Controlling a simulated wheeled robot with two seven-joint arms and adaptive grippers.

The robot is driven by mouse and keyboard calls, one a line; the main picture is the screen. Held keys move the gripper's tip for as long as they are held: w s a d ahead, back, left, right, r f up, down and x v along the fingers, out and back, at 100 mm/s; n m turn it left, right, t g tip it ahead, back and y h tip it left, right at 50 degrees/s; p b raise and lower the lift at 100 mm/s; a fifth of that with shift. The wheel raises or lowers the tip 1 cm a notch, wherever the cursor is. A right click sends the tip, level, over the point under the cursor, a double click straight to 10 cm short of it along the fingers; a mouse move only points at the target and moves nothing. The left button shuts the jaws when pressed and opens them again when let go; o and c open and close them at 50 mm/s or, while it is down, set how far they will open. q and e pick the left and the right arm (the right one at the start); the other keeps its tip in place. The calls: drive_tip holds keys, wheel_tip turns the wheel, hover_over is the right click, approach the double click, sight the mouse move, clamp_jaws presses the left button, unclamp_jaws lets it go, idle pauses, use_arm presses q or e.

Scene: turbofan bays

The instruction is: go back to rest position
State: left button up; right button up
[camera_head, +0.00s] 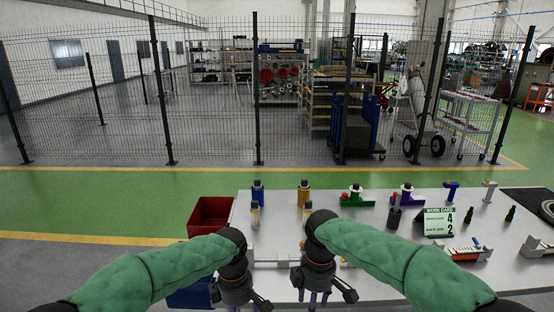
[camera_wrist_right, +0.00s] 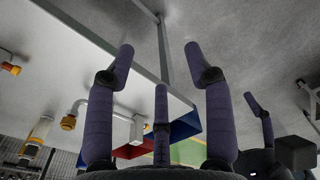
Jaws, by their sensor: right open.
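My two arms in green sleeves reach in over the near part of the pale table (camera_head: 340,215) in the head view. My right gripper (camera_head: 318,296) points down near the table's front. In the right wrist view the right gripper (camera_wrist_right: 159,62) has its purple fingers spread apart with nothing between them. My left gripper (camera_head: 238,302) hangs just left of it, its fingers partly cut off by the frame's bottom edge. A purple finger of the other gripper (camera_wrist_right: 260,115) shows at the right of the wrist view. Whether the left fingers are open is unclear.
A red bin (camera_head: 210,213) and a blue bin (camera_head: 190,296) stand at the table's left side. Several bottles, coloured fittings and a green work card (camera_head: 438,222) stand on the table. A pale pipe-like part (camera_head: 272,261) lies between my grippers. A mesh fence (camera_head: 210,100) stands beyond.

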use_arm(q)
drive_tip(key=s+d+f+m+h, duration=0.1)
drive_tip(key=s+f+m, duration=0.25)
drive_tip(key=f, duration=0.75)
drive_tip(key=s+f+m+h, duration=0.2)
drive_tip(key=s+f+m, duration=0.15)
drive_tip(key=f, duration=0.85)
use_arm(e)
drive_tip(key=s+f+m+y, duration=0.1)
drive_tip(key=s+f+m, duration=0.25)
drive_tip(key=f, duration=0.95)
drive_tip(key=s+f+m+y, duration=0.2)
drive_tip(key=f+m, duration=0.2)
drive_tip(key=f, duration=0.9)
use_arm(q)
drive_tip(key=s+a+f+m, duration=0.1)
drive_tip(key=s+f+m, duration=0.5)
drive_tip(key=s+f, duration=0.6)
drive_tip(key=s, duration=0.2)
drive_tip(key=shift+s+a+f+m+t, duration=0.3)
drive_tip(key=shift+s+m, duration=0.05)
drive_tip(key=shift+m, duration=0.05)
use_arm(e)
drive_tip(key=s+d+f+m, duration=0.1)
drive_tip(key=s+f+m, duration=0.9)
drive_tip(key=s, duration=0.7)
wheel_tip(320, 180, down, 4)
drive_tip(key=shift+r+t, duration=0.15)
drive_tip(key=shift+t, duration=0.15)
